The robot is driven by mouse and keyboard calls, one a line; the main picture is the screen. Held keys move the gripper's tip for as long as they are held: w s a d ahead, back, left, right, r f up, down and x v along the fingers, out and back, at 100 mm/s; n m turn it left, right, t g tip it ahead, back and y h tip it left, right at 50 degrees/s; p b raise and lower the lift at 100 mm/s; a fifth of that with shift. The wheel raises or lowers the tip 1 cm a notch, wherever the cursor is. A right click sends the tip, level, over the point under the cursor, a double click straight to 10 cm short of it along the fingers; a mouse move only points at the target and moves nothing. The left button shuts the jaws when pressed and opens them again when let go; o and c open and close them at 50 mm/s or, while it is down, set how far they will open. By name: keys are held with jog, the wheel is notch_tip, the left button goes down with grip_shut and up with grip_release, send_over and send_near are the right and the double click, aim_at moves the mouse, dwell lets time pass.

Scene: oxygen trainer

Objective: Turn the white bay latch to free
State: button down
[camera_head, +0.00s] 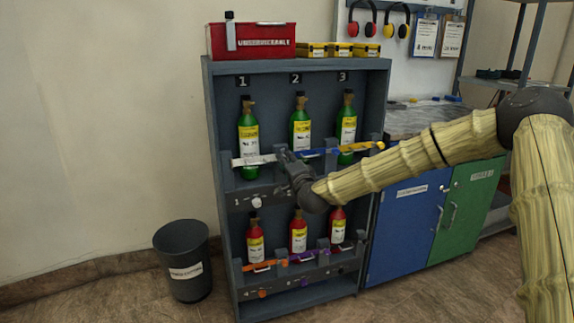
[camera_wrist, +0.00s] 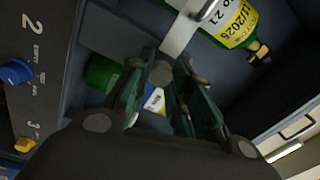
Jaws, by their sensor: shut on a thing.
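The white bay latch (camera_head: 253,160) is a flat white bar lying across the green bottle (camera_head: 248,138) in upper bay 1. In the wrist view the white latch (camera_wrist: 182,34) runs from the top edge down to my fingertips. My gripper (camera_head: 284,158) is at the latch's right end, in front of the divider between bays 1 and 2. In the wrist view my gripper (camera_wrist: 170,75) is shut on that end, and the fingers partly hide it. A white knob (camera_head: 257,203) sits on the panel below bay 1.
A blue latch (camera_head: 308,154) and a yellow latch (camera_head: 362,148) cross bays 2 and 3. The blue knob (camera_wrist: 16,72) is near my gripper. Red bottles (camera_head: 298,235) stand on the lower shelf. A grey bin (camera_head: 183,262) stands left of the rack; a blue cabinet (camera_head: 405,235) is right.

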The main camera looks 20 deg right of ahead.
jog(key=shift+f, duration=0.15)
dwell(0.4)
jog(key=c, duration=1.3)
grip_release()
jog(key=shift+o, duration=0.2)
jog(key=shift+s, duration=0.1)
jog(key=s, duration=1.1)
jog(key=shift+s+d+f, duration=0.15)
jog(key=shift+s+d, duration=0.1)
jog(key=shift+s, duration=0.15)
